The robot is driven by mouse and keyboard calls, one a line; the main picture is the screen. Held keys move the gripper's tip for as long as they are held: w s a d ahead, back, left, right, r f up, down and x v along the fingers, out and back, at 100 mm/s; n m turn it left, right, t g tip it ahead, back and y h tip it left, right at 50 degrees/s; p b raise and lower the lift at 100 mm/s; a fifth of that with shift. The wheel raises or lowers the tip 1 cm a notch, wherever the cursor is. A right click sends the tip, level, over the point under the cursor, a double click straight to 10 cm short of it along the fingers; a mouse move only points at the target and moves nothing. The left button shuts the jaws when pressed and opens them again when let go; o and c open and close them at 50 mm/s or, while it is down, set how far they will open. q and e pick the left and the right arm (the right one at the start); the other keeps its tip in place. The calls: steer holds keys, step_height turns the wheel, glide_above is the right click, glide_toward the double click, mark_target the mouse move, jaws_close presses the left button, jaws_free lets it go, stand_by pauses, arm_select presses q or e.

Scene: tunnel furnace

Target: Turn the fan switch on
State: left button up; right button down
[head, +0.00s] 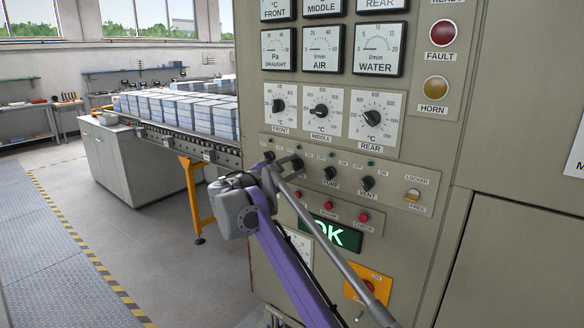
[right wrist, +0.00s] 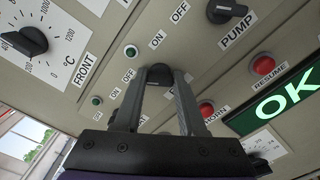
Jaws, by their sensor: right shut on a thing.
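The switch row on the beige control panel (head: 410,200) holds dark rotary knobs with ON and OFF marks. My right gripper (head: 284,161) is at the left end of this row. In the right wrist view its two fingers (right wrist: 160,80) are shut on a dark switch knob (right wrist: 158,72), one finger on each side. My left gripper is not in view.
The vent switch (head: 367,183) and a locked/free switch (head: 412,195) are farther right. Red buttons (head: 327,206) and a green OK display (head: 335,233) lie below. Temperature dials (head: 320,111) are above.

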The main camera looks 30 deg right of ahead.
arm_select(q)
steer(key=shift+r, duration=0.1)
arm_select(e)
steer(key=shift+r+m+p, duration=0.1)
steer(key=shift+m+p, duration=0.9)
steer(key=shift+p, duration=0.05)
steer(key=m+p, duration=0.4)
steer(key=m, duration=0.1)
steer(key=m+p, duration=0.2)
steer(key=m, duration=0.1)
steer(key=shift+m+p, duration=0.4)
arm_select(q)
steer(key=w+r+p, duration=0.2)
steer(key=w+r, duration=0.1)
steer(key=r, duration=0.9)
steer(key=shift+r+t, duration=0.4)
arm_select(e)
steer(key=shift+m, duration=1.6)
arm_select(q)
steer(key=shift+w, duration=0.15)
arm_select(e)
steer(key=shift+f, duration=0.2)
steer(key=shift+c, duration=2.4)
jaws_free()
